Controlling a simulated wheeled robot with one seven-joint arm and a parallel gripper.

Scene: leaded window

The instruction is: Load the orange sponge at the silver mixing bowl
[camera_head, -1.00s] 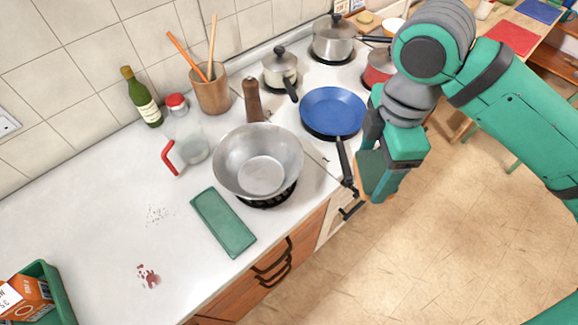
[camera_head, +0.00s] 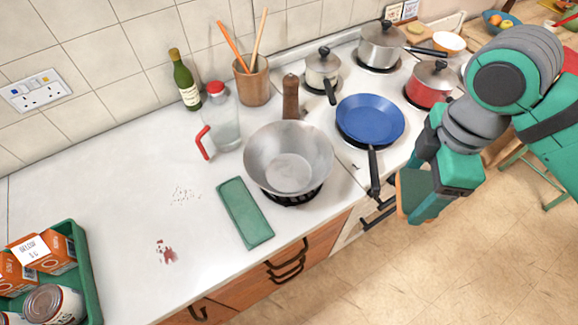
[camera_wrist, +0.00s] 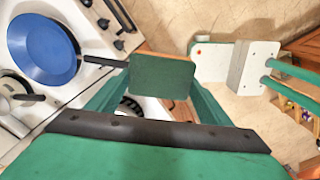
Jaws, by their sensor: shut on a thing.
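The silver mixing bowl (camera_head: 290,145) stands upright on a black round stand on the white counter, in the middle of the head view. Its visible inside looks empty. My gripper (camera_head: 422,192) is shut on the orange sponge (camera_head: 411,195), which has a dark green face and an orange edge. The sponge is to the right of the bowl and apart from it, off the counter's front edge. In the wrist view the sponge (camera_wrist: 161,78) sits between the fingers, green face towards the camera.
A blue frying pan (camera_head: 370,120) lies on the hob, its handle pointing towards my gripper. A wooden pepper mill (camera_head: 291,97) and a glass jug (camera_head: 222,120) stand behind the bowl. A green flat slab (camera_head: 245,213) lies in front. A green crate (camera_head: 88,275) holds cartons and a can.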

